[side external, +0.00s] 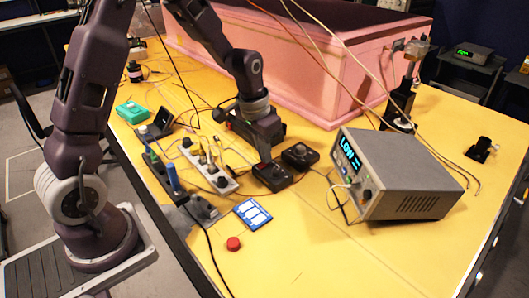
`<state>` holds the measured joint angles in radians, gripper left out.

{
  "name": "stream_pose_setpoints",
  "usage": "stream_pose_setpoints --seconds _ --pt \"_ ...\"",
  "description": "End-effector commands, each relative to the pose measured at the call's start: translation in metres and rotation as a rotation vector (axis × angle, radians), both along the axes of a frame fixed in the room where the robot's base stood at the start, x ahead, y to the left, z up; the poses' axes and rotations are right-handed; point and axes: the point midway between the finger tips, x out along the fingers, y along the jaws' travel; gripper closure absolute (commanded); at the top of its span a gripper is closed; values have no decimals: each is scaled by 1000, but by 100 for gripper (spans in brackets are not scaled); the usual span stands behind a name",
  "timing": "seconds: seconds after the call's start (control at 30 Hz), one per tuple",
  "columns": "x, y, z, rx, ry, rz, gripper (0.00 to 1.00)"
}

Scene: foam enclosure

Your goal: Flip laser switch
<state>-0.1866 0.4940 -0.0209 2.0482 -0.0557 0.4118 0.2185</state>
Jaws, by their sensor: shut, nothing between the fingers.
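A small black box (272,178) sits on the yellow table near the middle of the side external view. A second black box (299,155) with a round top part lies just to its right. I cannot tell for sure which of them carries the laser switch; no lever can be made out. My gripper (265,159) points down with its fingers shut and empty. Its tips are at the back edge of the first black box, partly in front of it. I cannot tell whether they touch it.
A grey instrument (405,190) with a lit blue display stands to the right. A power strip (208,165) with plugs lies left of the gripper. A pink foam enclosure (310,65) stands behind. A blue-and-white card (253,214) and red cap (233,243) lie in front. Loose cables cross the table.

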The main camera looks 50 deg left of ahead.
Motion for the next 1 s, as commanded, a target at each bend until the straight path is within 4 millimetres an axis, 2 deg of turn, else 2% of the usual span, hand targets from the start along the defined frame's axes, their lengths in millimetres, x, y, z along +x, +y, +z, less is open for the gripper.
stream_pose_setpoints --seconds 0.33,0.57,1.0 --pt "0 0 -2 0 0 0 100" --pt "12 0 -17 0 4 0 100" --pt "3 1 -17 0 12 0 100"
